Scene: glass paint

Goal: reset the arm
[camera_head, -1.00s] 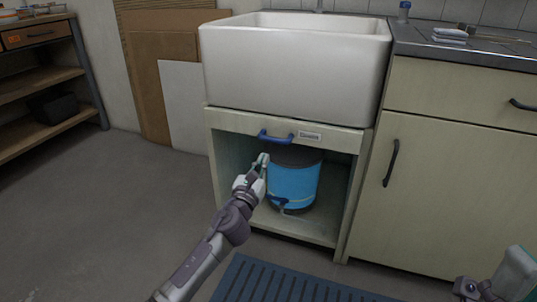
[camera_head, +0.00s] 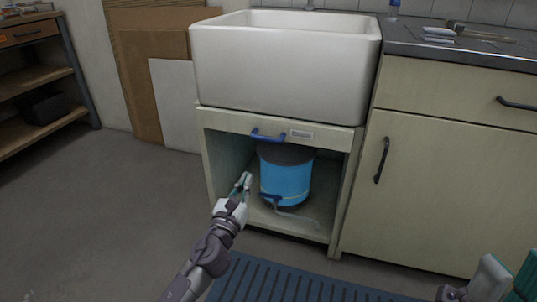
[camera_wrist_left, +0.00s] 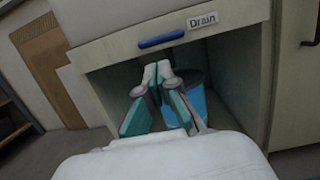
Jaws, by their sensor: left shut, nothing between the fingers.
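My left gripper (camera_head: 245,181) is in front of the open cabinet under the sink, left of the blue bucket, with its fingers together and nothing between them. In the left wrist view the closed fingertips (camera_wrist_left: 158,72) point toward the cabinet opening, just below its blue handle. My right gripper (camera_head: 447,293) shows only partly at the bottom right corner.
A blue bucket (camera_head: 286,182) with a dark top stands inside the cabinet (camera_head: 225,122) under the white sink (camera_head: 285,75). A blue handle (camera_head: 268,136) is on the cabinet's upper rail. A slatted blue mat (camera_head: 290,284) lies in front. Grey floor at the left is clear.

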